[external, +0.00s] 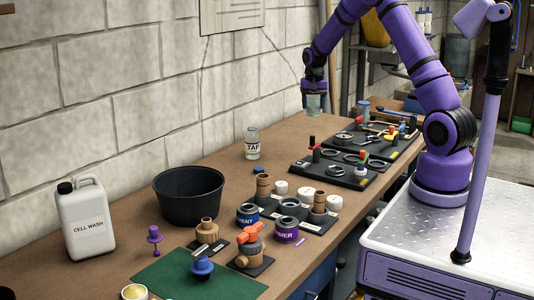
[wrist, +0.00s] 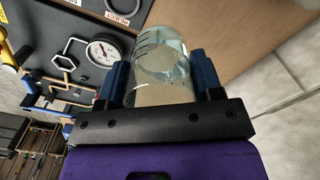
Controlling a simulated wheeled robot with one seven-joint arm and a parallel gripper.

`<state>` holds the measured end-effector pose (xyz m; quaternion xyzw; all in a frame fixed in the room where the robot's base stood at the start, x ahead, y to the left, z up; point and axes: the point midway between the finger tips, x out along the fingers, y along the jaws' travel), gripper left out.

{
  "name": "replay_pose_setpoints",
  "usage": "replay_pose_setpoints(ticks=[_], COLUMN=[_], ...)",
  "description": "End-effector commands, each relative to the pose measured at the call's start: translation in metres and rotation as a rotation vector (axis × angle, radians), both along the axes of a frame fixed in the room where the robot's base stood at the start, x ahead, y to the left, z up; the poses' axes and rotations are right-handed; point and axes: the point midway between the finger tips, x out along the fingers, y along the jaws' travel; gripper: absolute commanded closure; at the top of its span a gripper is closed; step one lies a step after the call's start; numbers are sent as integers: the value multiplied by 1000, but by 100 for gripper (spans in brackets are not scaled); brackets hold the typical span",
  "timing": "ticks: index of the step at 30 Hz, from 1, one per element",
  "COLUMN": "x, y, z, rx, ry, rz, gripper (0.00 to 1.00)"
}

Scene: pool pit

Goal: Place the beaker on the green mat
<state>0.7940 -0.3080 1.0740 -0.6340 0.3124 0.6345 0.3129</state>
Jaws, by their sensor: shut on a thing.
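My gripper (external: 314,90) is shut on a clear glass beaker (external: 314,103) and holds it in the air above the back part of the bench, near the wall. In the wrist view the beaker (wrist: 160,62) sits between the two blue fingers (wrist: 162,85). The green mat (external: 195,280) lies flat at the near end of the bench, far to the lower left of my gripper. A blue knobbed piece (external: 202,268) stands on the mat.
A black tub (external: 188,194), a white cell wash jug (external: 85,218), a purple piece (external: 154,238) and an orange-handled valve (external: 250,246) stand around the mat. A jar labelled TAP (external: 252,143) and black fixture boards (external: 334,175) lie between my gripper and the mat.

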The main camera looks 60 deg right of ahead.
Motion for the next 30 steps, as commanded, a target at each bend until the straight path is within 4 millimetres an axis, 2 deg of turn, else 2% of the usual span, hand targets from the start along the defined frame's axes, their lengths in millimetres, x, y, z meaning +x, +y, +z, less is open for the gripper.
replay_pose_setpoints(ticks=[8, 17, 23, 30], x=[22, 32, 23, -5], y=[81, 211, 299, 401], z=[0, 0, 0, 0], rx=[0, 0, 1, 1], ry=[0, 1, 0, 1], rz=[157, 404, 576, 780], gripper=[65, 65, 65, 65])
